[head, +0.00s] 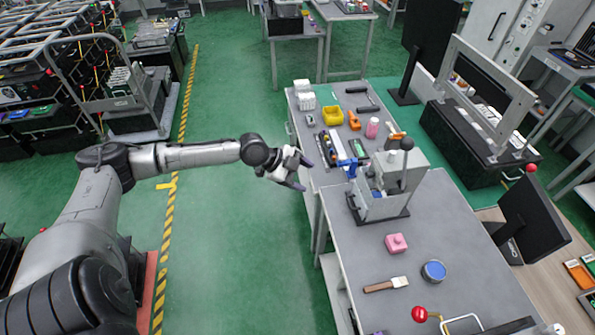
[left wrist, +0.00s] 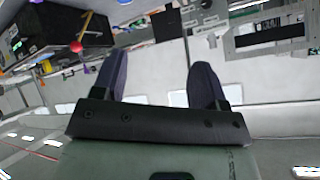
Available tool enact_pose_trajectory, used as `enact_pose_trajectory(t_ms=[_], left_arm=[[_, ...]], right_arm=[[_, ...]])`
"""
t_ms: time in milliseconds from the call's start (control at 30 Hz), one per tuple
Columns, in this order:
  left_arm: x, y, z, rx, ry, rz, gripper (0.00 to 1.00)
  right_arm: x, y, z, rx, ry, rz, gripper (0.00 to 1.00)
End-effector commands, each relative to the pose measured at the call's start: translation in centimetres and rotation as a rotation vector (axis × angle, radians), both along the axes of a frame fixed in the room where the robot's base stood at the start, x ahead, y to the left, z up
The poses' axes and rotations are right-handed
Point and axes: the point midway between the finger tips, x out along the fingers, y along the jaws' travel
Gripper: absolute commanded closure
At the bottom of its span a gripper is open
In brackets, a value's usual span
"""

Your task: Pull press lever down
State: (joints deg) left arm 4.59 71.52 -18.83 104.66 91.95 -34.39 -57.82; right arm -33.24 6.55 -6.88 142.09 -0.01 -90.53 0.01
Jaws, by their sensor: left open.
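The press (head: 385,190) is a grey metal fixture on a dark base on the grey workbench. Its lever (head: 407,143) has a black ball knob and stands roughly upright at the press's right side. My left gripper (head: 304,174) is open and empty, over the bench's left edge, left of the press and apart from it. Its two dark fingers also show spread in the left wrist view (left wrist: 160,65), with nothing between them. I cannot make out the press lever in the left wrist view. My right gripper is not in view.
A blue clamp-like part (head: 350,166) sits at the press's left. A pink block (head: 396,243), a brush (head: 386,284) and a blue round tin (head: 433,270) lie in front. A red-knobbed lever (head: 420,314) stands near the bottom. A yellow bin (head: 332,115) is farther back.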

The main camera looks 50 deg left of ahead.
Motion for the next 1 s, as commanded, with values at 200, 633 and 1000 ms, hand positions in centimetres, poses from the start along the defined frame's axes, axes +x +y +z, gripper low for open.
enact_pose_trajectory(t_ms=[200,633,1000], left_arm=[[-0.9,0.7,0.7,0.003,0.002,0.001,0.33],[-3.3,2.5,3.3,0.004,0.005,0.001,0.33],[-5.1,3.7,5.5,-0.001,0.005,0.001,0.33]], right_arm=[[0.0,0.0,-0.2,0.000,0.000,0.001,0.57],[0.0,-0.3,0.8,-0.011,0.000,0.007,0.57],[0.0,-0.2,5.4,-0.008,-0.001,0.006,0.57]])
